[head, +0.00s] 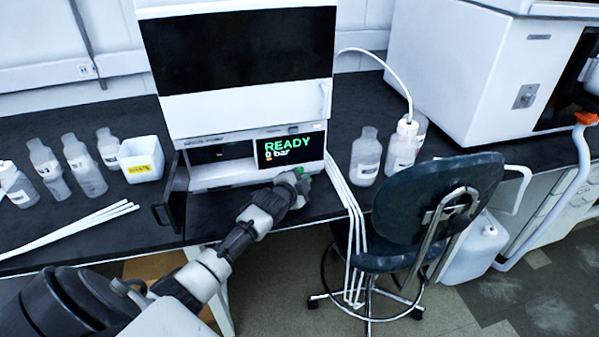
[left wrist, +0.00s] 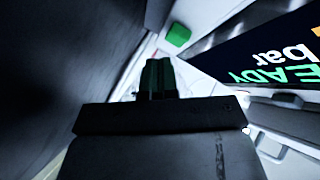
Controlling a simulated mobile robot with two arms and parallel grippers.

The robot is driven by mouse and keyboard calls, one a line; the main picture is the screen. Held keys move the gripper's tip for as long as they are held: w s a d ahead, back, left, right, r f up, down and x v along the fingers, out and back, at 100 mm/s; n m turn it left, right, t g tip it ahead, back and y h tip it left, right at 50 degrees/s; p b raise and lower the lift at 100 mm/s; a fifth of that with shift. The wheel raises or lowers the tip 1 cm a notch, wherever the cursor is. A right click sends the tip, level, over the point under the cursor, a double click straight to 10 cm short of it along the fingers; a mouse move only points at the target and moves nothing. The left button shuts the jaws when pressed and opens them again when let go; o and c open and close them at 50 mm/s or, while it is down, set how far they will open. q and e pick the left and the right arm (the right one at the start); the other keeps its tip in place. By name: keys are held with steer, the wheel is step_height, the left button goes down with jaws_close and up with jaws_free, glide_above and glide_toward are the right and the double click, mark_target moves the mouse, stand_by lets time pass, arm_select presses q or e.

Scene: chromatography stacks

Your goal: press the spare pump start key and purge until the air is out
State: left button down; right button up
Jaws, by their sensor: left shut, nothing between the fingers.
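The left gripper is shut and empty. The right gripper is not in view.
Bottles (head: 80,165) and a white tub (head: 141,158) stand left of the stack, with white tubes (head: 70,235) lying in front. More bottles (head: 366,155) stand to the right. A dark chair (head: 430,200) and hanging white tubing (head: 352,230) are at the bench's front.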

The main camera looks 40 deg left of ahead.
arm_select(q)
steer(key=shift+a, duration=0.1)
stand_by(0.3)
steer(key=shift+w+a, duration=0.25)
steer(key=shift+w+a+b, duration=0.35)
steer(key=shift+b, duration=0.1)
stand_by(0.8)
stand_by(0.3)
steer(key=shift+s+d+r+p, duration=0.1)
steer(key=shift+s+d+p, duration=0.2)
steer(key=shift+p, duration=0.25)
steer(key=shift+s+d+p, duration=0.3)
steer(key=shift+d+p, duration=0.05)
steer(key=shift+p, duration=0.05)
